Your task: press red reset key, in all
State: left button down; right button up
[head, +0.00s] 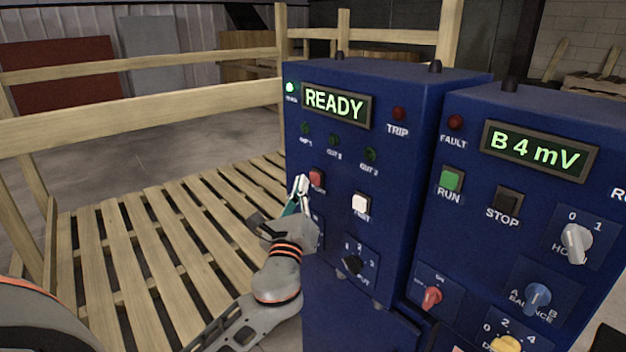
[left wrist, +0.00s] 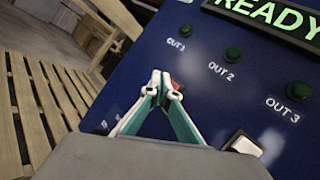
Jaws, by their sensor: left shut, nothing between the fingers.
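The red reset key (head: 317,178) is on the front of the left blue cabinet (head: 400,150), below the green OUT lamps. My left gripper (head: 301,184) is shut and empty, with its fingertips just left of the key in the head view. In the left wrist view the shut fingertips (left wrist: 163,82) cover most of the red key (left wrist: 175,84), and only a small red part shows behind them. I cannot tell whether the tips touch it. The display (head: 337,104) reads READY, with a lit green lamp beside it. My right gripper is not in view.
A white key (head: 360,204) and a black rotary knob (head: 352,264) sit lower on the same panel. A second blue cabinet (head: 520,200) with RUN, STOP and several knobs stands to the right. Wooden slats (head: 150,235) and rails (head: 140,123) lie to the left.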

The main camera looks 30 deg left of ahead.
pick_arm(q)
jog(key=shift+s+a+p, duration=0.2)
jog(key=shift+s+a, duration=0.1)
jog(key=shift+s, duration=0.45)
jog(key=shift+s+a+p, duration=0.15)
jog(key=shift+s+a, duration=0.2)
jog(key=shift+s, duration=0.45)
jog(key=shift+s+a+p, duration=0.2)
jog(key=shift+s+a, duration=0.1)
jog(key=shift+s, duration=0.45)
